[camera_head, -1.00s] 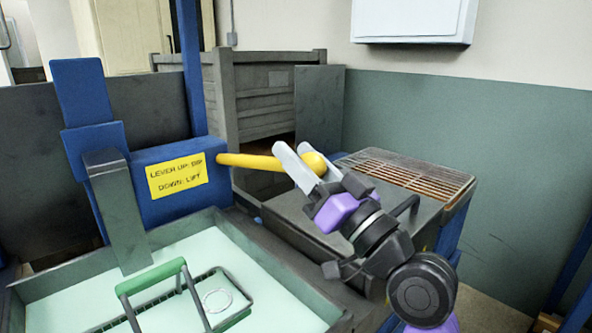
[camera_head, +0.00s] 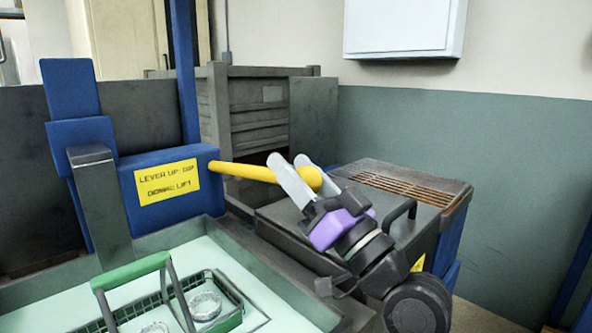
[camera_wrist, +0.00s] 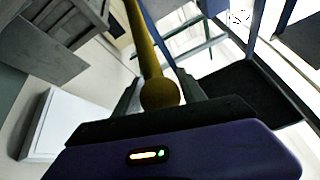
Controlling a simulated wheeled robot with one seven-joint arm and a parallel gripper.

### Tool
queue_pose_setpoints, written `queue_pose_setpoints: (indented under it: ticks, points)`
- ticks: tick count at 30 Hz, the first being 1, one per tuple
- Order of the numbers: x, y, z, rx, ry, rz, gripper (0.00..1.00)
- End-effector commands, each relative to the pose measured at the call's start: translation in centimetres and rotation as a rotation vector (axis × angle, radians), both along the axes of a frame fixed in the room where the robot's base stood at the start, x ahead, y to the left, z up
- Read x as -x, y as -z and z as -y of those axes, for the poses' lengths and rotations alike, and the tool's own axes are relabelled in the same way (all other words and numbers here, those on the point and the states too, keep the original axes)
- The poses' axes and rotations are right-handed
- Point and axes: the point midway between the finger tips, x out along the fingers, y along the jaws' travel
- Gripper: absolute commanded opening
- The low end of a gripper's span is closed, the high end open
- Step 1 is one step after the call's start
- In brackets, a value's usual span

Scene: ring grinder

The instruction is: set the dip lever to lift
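The yellow dip lever (camera_head: 245,172) runs from the blue box (camera_head: 150,190) to a ball knob (camera_head: 312,178), sloping slightly down to the right. The yellow sign (camera_head: 167,183) on the box reads lever up: dip, down: lift. My gripper (camera_head: 296,178) has one finger on each side of the knob. The wrist view shows the knob (camera_wrist: 160,95) between the fingers, apparently touching both. The basket (camera_head: 215,305) with a green handle (camera_head: 130,270) shows its rim and round rings (camera_head: 204,306) above the pale liquid in the tank.
The grey tank wall (camera_head: 270,268) borders the front left. A dark cabinet with a rusty grate (camera_head: 405,183) and a black handle stands close behind and right of my gripper. A grey slatted crate (camera_head: 255,105) is behind the lever.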

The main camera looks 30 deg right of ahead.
Motion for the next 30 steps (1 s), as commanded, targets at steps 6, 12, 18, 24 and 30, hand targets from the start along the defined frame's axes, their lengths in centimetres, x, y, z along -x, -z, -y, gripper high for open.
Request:
queue_pose_setpoints:
  ticks: [6,12,18,24,30]
  points:
    - [0.0,0.0,0.0,0.000,0.000,0.000,0.64]
    - [0.2,0.1,0.1,0.000,0.000,0.000,0.64]
    - [2.2,0.6,0.8,0.000,0.004,0.001,0.64]
    - [6.4,0.6,2.0,-0.001,0.004,0.000,0.64]
    - [10.7,0.6,3.2,0.001,0.005,0.000,0.64]
